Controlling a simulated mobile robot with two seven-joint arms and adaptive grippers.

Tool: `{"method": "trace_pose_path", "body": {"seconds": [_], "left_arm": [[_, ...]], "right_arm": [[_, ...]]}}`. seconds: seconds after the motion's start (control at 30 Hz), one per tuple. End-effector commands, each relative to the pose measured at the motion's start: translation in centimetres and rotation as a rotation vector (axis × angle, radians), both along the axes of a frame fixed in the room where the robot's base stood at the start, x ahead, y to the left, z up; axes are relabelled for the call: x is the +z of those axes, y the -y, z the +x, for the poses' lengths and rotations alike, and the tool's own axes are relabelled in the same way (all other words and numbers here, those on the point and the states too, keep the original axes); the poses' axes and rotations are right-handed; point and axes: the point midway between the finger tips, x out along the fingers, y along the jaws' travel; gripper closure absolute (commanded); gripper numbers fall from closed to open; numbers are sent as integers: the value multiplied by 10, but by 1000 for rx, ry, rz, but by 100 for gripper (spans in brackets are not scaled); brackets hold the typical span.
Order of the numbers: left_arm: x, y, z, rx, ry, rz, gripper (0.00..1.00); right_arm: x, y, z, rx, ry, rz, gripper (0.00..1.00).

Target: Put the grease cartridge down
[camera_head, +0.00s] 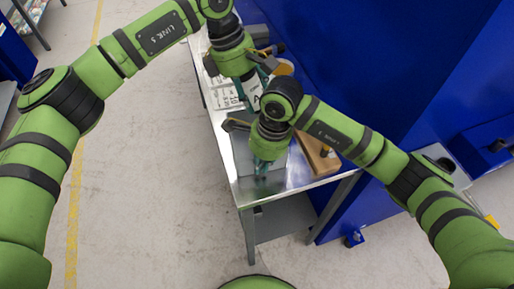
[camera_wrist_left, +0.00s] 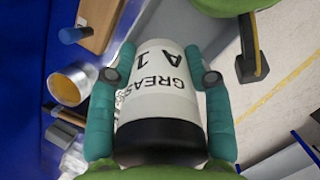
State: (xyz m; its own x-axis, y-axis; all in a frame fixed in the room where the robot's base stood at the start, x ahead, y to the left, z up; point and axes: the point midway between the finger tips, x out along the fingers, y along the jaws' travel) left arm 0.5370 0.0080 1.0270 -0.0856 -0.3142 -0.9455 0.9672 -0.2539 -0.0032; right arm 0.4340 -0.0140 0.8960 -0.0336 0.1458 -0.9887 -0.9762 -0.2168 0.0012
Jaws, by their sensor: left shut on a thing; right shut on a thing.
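The grease cartridge (camera_wrist_left: 157,88) is a white cylinder with a black end cap and dark lettering "GREASE A1". In the left wrist view it lies between the two teal fingers of my left gripper (camera_wrist_left: 157,78), which is shut on it. In the head view my left gripper (camera_head: 252,92) is above the far half of the metal table (camera_head: 238,178), and a strip of the white cartridge (camera_head: 256,101) shows. My right gripper (camera_head: 262,170) points down at the table's near part, by a flat grey piece (camera_head: 242,152). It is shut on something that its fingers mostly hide.
A wooden block (camera_head: 316,158) stands at the table's right edge. A round tin (camera_wrist_left: 72,84) with tan contents is beside the cartridge in the left wrist view. A printed white sheet (camera_head: 224,97) lies on the table. Blue cabinets (camera_head: 350,60) border the right side.

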Motion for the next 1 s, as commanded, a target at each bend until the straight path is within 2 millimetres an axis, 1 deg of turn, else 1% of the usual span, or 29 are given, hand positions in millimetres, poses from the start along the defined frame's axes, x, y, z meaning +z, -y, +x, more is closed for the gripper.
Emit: {"method": "trace_pose_path", "body": {"seconds": [0.1,0.17,0.23,0.4,0.5,0.67,0.77,0.9,1.0], "left_arm": [[-10,3,4,133,1,-12,100],[-14,3,5,180,0,-16,100],[-22,4,6,213,-1,-20,100],[-54,4,6,229,-4,-20,100],[-69,4,6,227,-2,-19,100],[-81,5,7,226,-1,-21,100],[-92,4,6,227,-2,-20,100],[-112,5,6,225,-2,-20,100],[-116,5,7,225,1,-20,100]], "right_arm": [[0,0,0,0,1,0,100],[0,0,0,0,1,0,100],[0,0,0,0,1,0,100],[0,0,0,0,1,0,100],[0,0,0,0,1,0,100],[0,0,0,-1,1,0,100],[0,0,0,-1,1,0,100],[0,0,0,0,1,0,100],[0,0,0,0,1,0,100]]}}
